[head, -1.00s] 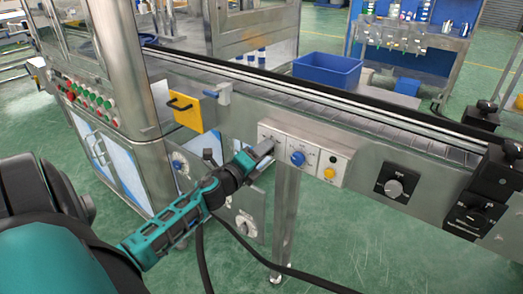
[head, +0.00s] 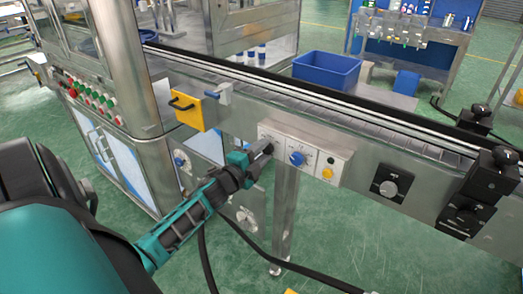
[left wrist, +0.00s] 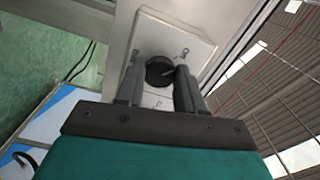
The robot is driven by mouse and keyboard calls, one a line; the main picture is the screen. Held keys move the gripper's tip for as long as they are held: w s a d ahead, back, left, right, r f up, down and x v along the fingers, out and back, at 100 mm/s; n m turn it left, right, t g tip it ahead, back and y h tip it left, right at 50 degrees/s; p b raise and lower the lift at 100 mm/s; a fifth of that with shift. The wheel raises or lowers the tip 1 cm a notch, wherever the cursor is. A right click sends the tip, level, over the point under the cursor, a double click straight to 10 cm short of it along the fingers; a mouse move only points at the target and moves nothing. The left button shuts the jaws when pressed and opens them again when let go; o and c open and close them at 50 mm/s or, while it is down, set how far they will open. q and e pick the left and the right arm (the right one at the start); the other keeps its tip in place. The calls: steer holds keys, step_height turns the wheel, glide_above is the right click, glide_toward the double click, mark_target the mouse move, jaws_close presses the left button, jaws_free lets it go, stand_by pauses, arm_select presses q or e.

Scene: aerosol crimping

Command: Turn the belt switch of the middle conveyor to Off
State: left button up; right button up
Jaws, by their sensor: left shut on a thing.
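The middle conveyor (head: 420,146) runs diagonally across the head view. On its side is a white switch panel (head: 310,142) with a blue knob (head: 297,158) and a yellow button (head: 327,173). My left gripper (head: 268,148) is at the left end of this panel and hides the knob there in the head view. In the left wrist view a round black knob (left wrist: 158,70) sits on a white plate (left wrist: 150,28) with small markings too blurred to read. The fingers of my left gripper (left wrist: 160,82) are shut on this knob, one on each side. My right gripper is out of view.
A black dial (head: 389,187) and black clamp blocks (head: 480,195) are on the conveyor side to the right. A yellow plate with a handle (head: 187,110) is to the left. A blue bin (head: 327,69) stands behind the belt.

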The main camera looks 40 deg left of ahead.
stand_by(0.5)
arm_select(q)
steer(key=o, duration=1)
steer(key=shift+o, duration=0.2)
steer(key=s+d, duration=0.1)
steer(key=s, duration=1.1)
steer(key=shift+s+d, duration=0.2)
steer(key=shift+s, duration=0.2)
steer(key=s+d+f+n+g+h, duration=0.1)
steer(key=d+f+n, duration=0.3)
steer(key=d, duration=0.4)
steer(key=s+d+f+n+g+h, duration=0.1)
steer(key=s+d+f+n+g, duration=0.2)
steer(key=d, duration=0.5)
steer(key=s+d+f+n+g+h+p, duration=0.1)
steer(key=s+d+f+n+g+h, duration=0.1)
steer(key=d, duration=0.6)
step_height(320, 180, down, 3)
steer(key=n+g, duration=0.1)
steer(key=n, duration=0.1)
steer(key=shift+s+d+n, duration=0.15)
steer(key=shift+n, duration=0.25)
